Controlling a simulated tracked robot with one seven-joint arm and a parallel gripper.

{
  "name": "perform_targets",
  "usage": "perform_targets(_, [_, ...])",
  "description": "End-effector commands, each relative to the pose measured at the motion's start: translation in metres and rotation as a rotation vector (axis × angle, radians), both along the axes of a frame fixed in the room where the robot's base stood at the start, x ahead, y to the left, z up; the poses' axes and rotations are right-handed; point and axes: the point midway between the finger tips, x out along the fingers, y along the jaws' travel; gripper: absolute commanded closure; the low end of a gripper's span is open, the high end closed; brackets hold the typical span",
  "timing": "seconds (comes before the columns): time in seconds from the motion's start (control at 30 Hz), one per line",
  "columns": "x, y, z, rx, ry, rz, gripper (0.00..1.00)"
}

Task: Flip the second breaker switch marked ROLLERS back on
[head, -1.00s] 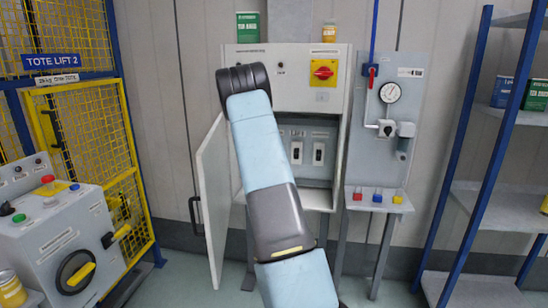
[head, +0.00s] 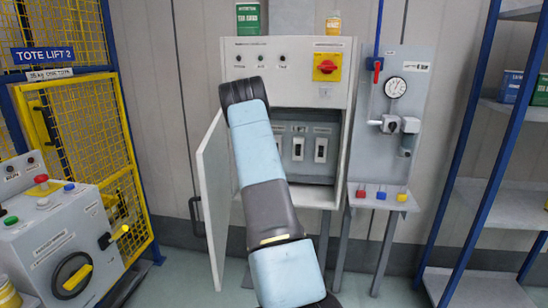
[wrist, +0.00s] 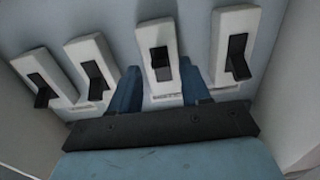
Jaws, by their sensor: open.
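The open breaker cabinet (head: 250,50) stands ahead with a row of breaker switches inside. In the head view a switch (head: 320,149) shows right of my arm, with two more to its left; my arm covers the rest. In the wrist view several black levers on white plates form a row. My gripper (wrist: 158,92) is open. Its two blue fingers lie on either side of the lower part of one plate (wrist: 154,35), third from the left. That plate's black lever looks set differently from its neighbours' jutting levers. The small labels are unreadable, so I cannot tell which is ROLLERS.
The cabinet door (head: 214,190) hangs open at the left. A gauge panel (head: 410,90) stands to the right, a shelf rack (head: 490,200) farther right. A control console (head: 60,235) and yellow cage are left.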

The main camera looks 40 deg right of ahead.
Motion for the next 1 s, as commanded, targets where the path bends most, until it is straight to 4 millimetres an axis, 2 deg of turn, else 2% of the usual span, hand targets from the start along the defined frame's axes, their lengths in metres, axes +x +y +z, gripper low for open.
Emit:
perform_targets(0.1, [0.01,-0.013,-0.001,-0.001,0.001,-0.001,0.53])
perform_targets(0.3, [0.019,-0.025,0.0,-0.001,-0.001,-0.001,0.53])
perform_targets(0.63, [0.021,-0.026,0.0,0.0,0.0,-0.001,0.53])
perform_targets(1.0, [0.021,-0.026,0.0,0.0,0.0,0.0,0.88])
